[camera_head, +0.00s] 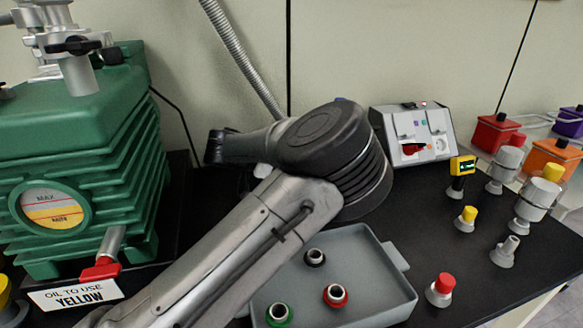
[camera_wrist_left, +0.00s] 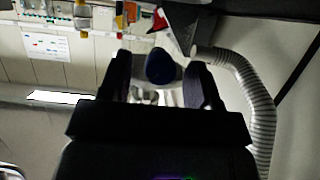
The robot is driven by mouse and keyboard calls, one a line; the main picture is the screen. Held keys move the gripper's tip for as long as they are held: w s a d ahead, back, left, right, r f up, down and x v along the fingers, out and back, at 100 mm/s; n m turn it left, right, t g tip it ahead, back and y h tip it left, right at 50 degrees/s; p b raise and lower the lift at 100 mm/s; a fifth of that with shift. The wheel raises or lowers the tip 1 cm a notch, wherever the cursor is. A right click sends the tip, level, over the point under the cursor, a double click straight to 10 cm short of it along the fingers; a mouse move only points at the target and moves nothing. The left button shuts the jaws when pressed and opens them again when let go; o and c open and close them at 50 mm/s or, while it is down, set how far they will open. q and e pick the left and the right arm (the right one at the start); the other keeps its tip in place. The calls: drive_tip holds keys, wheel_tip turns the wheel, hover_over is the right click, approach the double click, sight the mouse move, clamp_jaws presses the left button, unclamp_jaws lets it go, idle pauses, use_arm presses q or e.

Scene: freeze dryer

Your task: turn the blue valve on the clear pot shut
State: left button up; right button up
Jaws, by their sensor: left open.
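In the left wrist view, a dark blue rounded knob (camera_wrist_left: 160,66), which looks like the blue valve, sits between the two black fingers of my left gripper (camera_wrist_left: 160,72). The fingers are apart, with a visible gap on each side of the knob. Whether a finger touches it cannot be told. A pale, blurred shape (camera_wrist_left: 150,97) shows below the knob; I cannot tell if it is the clear pot. In the head view my left arm reaches in from the lower left, and its big joint hides the gripper and the pot. My right gripper is not in view.
A green pump (camera_head: 70,110) stands at the left. A grey tray (camera_head: 370,300) with ringed fittings lies in front of my arm. A grey control box (camera_head: 415,130) and several coloured-cap fittings stand right. A ribbed hose (camera_wrist_left: 250,100) runs close beside my left gripper.

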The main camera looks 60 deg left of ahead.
use_arm(q)
drive_tip(key=c, duration=0.9)
drive_tip(key=shift+r+p, duration=0.25)
drive_tip(key=shift+p, duration=0.45)
drive_tip(key=n+h+p, duration=0.2)
drive_tip(key=p, duration=0.3)
drive_tip(key=n+h+p, duration=0.1)
drive_tip(key=n+p, duration=0.2)
drive_tip(key=p, duration=0.2)
drive_tip(key=shift+w+a+h, duration=0.1)
drive_tip(key=shift+a+h, duration=0.1)
drive_tip(key=shift+h, duration=0.2)
drive_tip(key=shift+f+n+h+p, duration=0.1)
drive_tip(key=shift+n+h+p, duration=0.3)
drive_tip(key=shift+n+p, duration=0.55)
drive_tip(key=shift+f+n+p, duration=0.15)
drive_tip(key=shift+n+p, duration=0.1)
drive_tip(key=shift+p, duration=0.35)
drive_tip(key=shift+h, duration=0.3)
drive_tip(key=o, duration=0.9)
drive_tip(key=shift+f, duration=0.1)
